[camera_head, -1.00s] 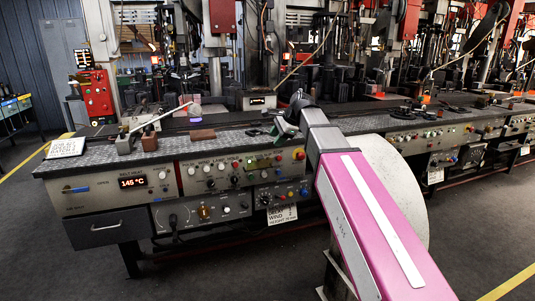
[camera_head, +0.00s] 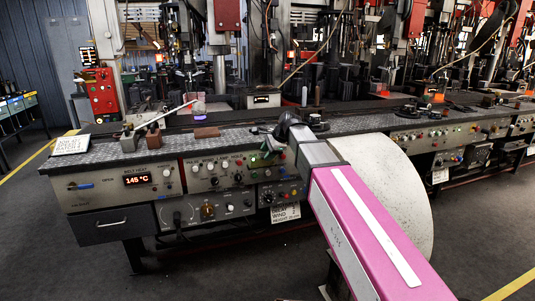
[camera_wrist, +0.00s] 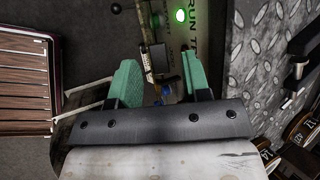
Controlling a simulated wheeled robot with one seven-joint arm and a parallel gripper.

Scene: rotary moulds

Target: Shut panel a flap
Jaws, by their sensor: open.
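My gripper (camera_head: 268,146) is open and empty, at the front edge of the machine bench, by the upper right of the control panel (camera_head: 222,170). In the wrist view its two green fingers (camera_wrist: 160,80) stand apart. I cannot tell whether this part is the flap, nor whether a flap stands open. My gripper and arm hide part of the panel in the head view.
The textured metal bench top (camera_head: 108,152) carries a brown block (camera_head: 206,132) and a lever. A drawer (camera_head: 112,224) with a handle is at lower left. The dark floor in front is clear.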

